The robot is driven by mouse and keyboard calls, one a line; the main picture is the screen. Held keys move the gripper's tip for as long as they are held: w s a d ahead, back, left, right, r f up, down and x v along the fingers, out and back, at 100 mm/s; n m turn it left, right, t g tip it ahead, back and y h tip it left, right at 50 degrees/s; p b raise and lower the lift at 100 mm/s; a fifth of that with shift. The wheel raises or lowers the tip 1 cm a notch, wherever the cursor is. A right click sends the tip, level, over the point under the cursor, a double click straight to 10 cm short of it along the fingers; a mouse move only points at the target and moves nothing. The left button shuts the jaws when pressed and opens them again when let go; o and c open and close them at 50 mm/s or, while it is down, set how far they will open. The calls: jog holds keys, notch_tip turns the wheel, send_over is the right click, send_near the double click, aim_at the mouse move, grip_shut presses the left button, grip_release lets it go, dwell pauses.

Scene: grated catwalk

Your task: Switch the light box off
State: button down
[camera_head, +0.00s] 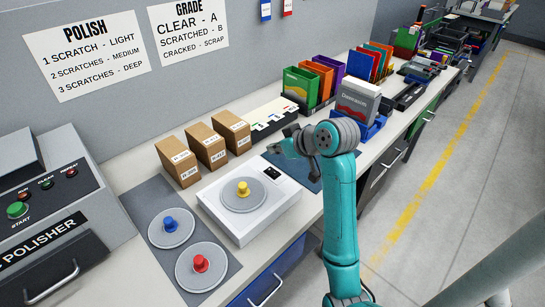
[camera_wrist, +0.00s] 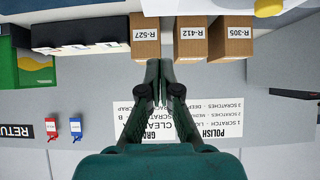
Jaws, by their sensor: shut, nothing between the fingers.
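A low white box (camera_head: 252,222), which seems to be the light box, sits on the bench. A grey disc (camera_head: 231,199) with a yellow knob (camera_head: 243,188) lies on it, and a small dark panel (camera_head: 272,173) is at its far right corner. I cannot tell whether its light is on. My gripper (camera_head: 272,149) is beyond the box's far right corner, above the bench near a dark blue mat. In the wrist view the fingers (camera_wrist: 166,66) are together and empty, with part of the white box (camera_wrist: 200,5) at the top edge.
Three brown cartons (camera_head: 208,145) stand behind the white box. Discs with a blue knob (camera_head: 170,224) and a red knob (camera_head: 200,263) lie on a grey mat to the left. A polisher (camera_head: 45,200) stands far left. Coloured folders (camera_head: 310,83) and a grey box (camera_head: 357,100) stand to the right.

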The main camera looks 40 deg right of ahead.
jog(key=v, duration=0.4)
jog(key=w+r+v, duration=0.1)
jog(key=shift+s+r, duration=0.3)
jog(key=shift+s, duration=0.1)
jog(key=shift+s, duration=0.1)
